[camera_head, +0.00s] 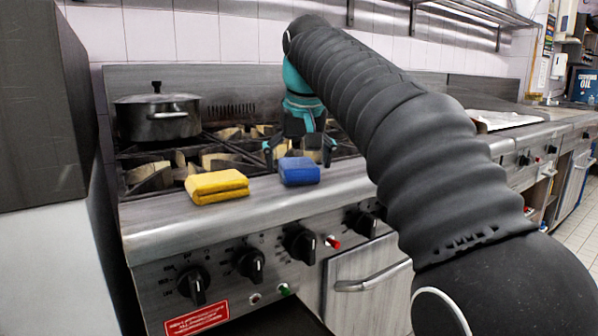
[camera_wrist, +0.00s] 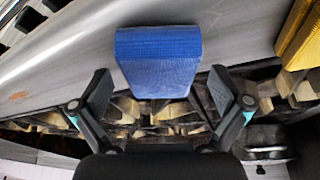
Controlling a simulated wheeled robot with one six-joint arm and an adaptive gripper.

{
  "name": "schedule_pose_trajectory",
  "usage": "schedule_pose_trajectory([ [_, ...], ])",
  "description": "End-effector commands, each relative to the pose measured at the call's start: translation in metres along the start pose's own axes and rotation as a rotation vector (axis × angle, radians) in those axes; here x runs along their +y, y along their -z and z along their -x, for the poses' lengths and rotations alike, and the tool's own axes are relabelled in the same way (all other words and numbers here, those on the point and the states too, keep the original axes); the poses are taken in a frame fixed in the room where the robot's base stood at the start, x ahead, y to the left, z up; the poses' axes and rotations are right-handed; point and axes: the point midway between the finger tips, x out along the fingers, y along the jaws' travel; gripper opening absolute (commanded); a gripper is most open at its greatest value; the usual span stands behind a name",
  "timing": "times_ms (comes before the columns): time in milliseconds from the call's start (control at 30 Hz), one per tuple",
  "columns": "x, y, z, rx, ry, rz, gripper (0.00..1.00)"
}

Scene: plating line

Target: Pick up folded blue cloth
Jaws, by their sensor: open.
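The folded blue cloth (camera_head: 299,171) lies on the front steel ledge of the stove, beside the burner grates. My gripper (camera_head: 300,152) is just behind it in the head view, over the grates, with its fingers pointing down. In the wrist view the blue cloth (camera_wrist: 158,58) is at the upper middle. My gripper (camera_wrist: 160,92) is open there, one finger to each side of the cloth's near end. I cannot tell whether either finger touches the cloth. Nothing is held.
A folded yellow cloth (camera_head: 217,186) lies on the ledge to the left of the blue one. A lidded pot (camera_head: 158,116) stands on the back left burner. Knobs (camera_head: 299,243) line the stove front. The ledge (camera_head: 330,187) right of the blue cloth is bare.

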Motion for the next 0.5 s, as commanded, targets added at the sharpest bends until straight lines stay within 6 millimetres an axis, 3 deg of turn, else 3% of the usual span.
schedule_pose_trajectory([
  [500,0.0001,-0.0019,-0.0039,0.000,0.000,0.000,1.00],
])
